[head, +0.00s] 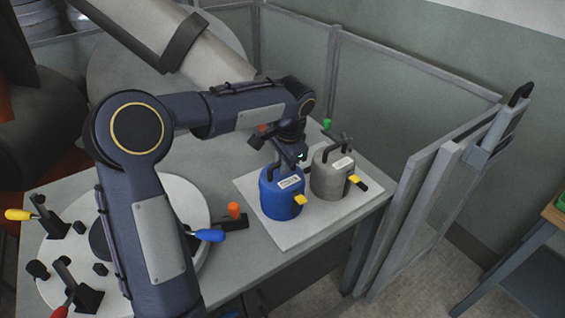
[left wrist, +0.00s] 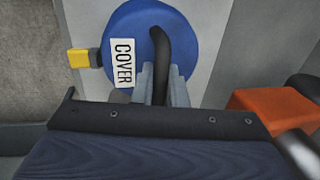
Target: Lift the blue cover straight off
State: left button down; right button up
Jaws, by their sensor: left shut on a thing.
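The blue cover (head: 281,195) is a round blue canister with a white label, a black top handle and a yellow side latch. It stands at the left of a light square board in the head view. In the left wrist view the blue cover (left wrist: 185,30) shows from above, its label reading COVER. My left gripper (head: 292,155) is above it, and in the left wrist view the gripper (left wrist: 158,80) has its fingers shut on the black handle (left wrist: 160,45). Whether the cover's bottom touches the board cannot be told. My right gripper is not in view.
A grey canister (head: 331,175) with a yellow latch stands close to the right of the cover. The light board (head: 310,232) lies on a grey table. A round plate with clamps (head: 60,240) is at the left. Panels (head: 400,100) enclose the back and right.

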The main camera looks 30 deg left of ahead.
pick_arm(q)
jog(key=shift+r+p, duration=1.95)
jog(key=shift+r, duration=0.45)
